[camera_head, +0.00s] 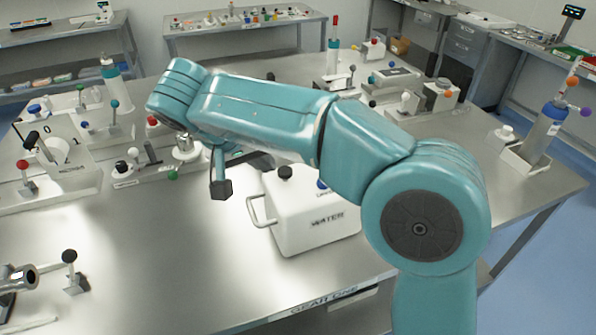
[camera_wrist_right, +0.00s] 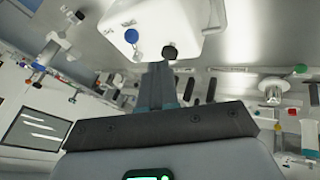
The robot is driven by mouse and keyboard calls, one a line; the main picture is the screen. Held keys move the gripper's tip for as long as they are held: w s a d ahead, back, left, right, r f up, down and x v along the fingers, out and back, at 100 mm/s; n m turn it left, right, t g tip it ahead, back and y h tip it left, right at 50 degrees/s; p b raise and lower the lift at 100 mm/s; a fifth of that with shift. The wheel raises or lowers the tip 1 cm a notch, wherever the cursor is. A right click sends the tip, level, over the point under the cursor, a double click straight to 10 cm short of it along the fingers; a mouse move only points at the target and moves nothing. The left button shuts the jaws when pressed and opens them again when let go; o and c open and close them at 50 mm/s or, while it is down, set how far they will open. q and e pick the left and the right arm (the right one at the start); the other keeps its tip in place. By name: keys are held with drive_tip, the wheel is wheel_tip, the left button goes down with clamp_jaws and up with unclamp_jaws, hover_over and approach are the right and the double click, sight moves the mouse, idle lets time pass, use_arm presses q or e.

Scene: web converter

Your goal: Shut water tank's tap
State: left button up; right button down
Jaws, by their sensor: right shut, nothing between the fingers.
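The water tank (camera_head: 318,222) is a white box marked WATER, standing on the steel table in the head view. A black knob (camera_head: 285,172) sits on its top, and a wire handle (camera_head: 258,212) is on its left side. My right arm partly hides its top and right side. In the right wrist view the tank (camera_wrist_right: 185,18) shows at the top, with a blue knob (camera_wrist_right: 131,36) and a black knob (camera_wrist_right: 169,52). Which knob is the tap I cannot tell. My left gripper is not in view.
Devices with levers and coloured knobs (camera_head: 60,165) fill the left of the table. The table (camera_head: 190,255) is bare in front of and left of the tank.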

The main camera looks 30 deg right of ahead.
drive_tip(key=x, duration=0.5)
drive_tip(key=p+x, duration=0.1)
drive_tip(key=x, duration=0.4)
drive_tip(key=shift+s+d, duration=0.15)
drive_tip(key=shift+d, duration=0.4)
drive_tip(key=d, duration=0.1)
drive_tip(key=s+d, duration=0.1)
drive_tip(key=shift+s+d+f+p, duration=0.2)
drive_tip(key=shift+d+f+p, duration=0.1)
drive_tip(key=shift+d+p, duration=0.1)
drive_tip(key=shift+s, duration=0.15)
drive_tip(key=shift+w+d+f, duration=0.15)
drive_tip(key=shift+w+f, duration=0.05)
drive_tip(key=shift+w, duration=0.1)
drive_tip(key=shift+s+r, duration=0.1)
drive_tip(key=shift+s, duration=0.15)
drive_tip(key=shift+n+b, duration=0.3)
drive_tip(key=shift+b, duration=0.25)
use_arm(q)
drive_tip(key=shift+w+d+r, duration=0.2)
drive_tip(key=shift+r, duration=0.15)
use_arm(e)
drive_tip(key=shift+s+d+t, duration=0.1)
drive_tip(key=shift+t, duration=0.2)
